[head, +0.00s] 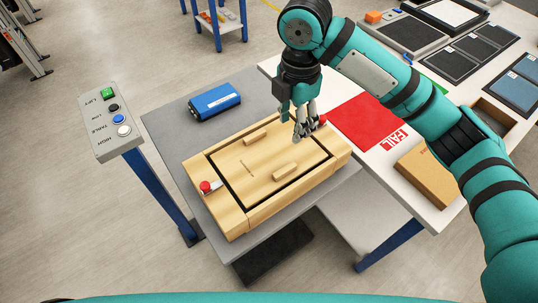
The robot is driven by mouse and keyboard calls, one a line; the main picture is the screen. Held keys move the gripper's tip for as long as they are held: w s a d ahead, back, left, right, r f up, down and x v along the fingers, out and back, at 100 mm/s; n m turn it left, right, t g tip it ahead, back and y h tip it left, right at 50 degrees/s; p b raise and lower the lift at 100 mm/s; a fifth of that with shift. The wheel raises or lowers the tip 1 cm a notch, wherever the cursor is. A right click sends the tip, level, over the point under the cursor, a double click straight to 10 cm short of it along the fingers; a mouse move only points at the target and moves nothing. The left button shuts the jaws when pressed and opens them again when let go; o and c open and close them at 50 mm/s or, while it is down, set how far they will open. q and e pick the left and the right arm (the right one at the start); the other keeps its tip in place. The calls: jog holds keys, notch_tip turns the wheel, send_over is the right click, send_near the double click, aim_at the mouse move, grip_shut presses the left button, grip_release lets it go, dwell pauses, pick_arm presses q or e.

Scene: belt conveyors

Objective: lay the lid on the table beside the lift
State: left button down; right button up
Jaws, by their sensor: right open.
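The lid (262,177) is a light wooden panel with two raised wooden grips. It sits inside the frame of a wooden box (237,220), with a dark gap around it. The box rests on the grey top of the lift (170,140). A red knob (205,187) is at the box's left end and another red knob (322,119) at its far right corner. My right gripper (309,133) is open and points down at that far right corner, close to the knob; I cannot tell whether it touches. The white table (432,211) stands right of the lift. My left gripper is not in view.
A blue device (214,102) lies on the lift behind the box. A button panel (111,122) stands left of it. The table holds a red FAIL mat (362,122), a cardboard-coloured box (430,176) and several dark trays farther back. My right arm passes above the table.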

jog(key=p, duration=0.2)
send_over(285, 169)
jog(key=f, duration=0.8)
jog(key=d+f, duration=0.1)
jog(key=f, duration=0.3)
jog(key=shift+w, duration=0.2)
jog(key=f, duration=0.1)
jog(key=f+p, duration=0.1)
jog(key=f, duration=0.1)
jog(key=a+f+p, duration=0.1)
jog(key=shift+s+f, duration=0.3)
jog(key=shift+f, duration=0.3)
grip_shut()
jog(key=shift+w+r, duration=0.1)
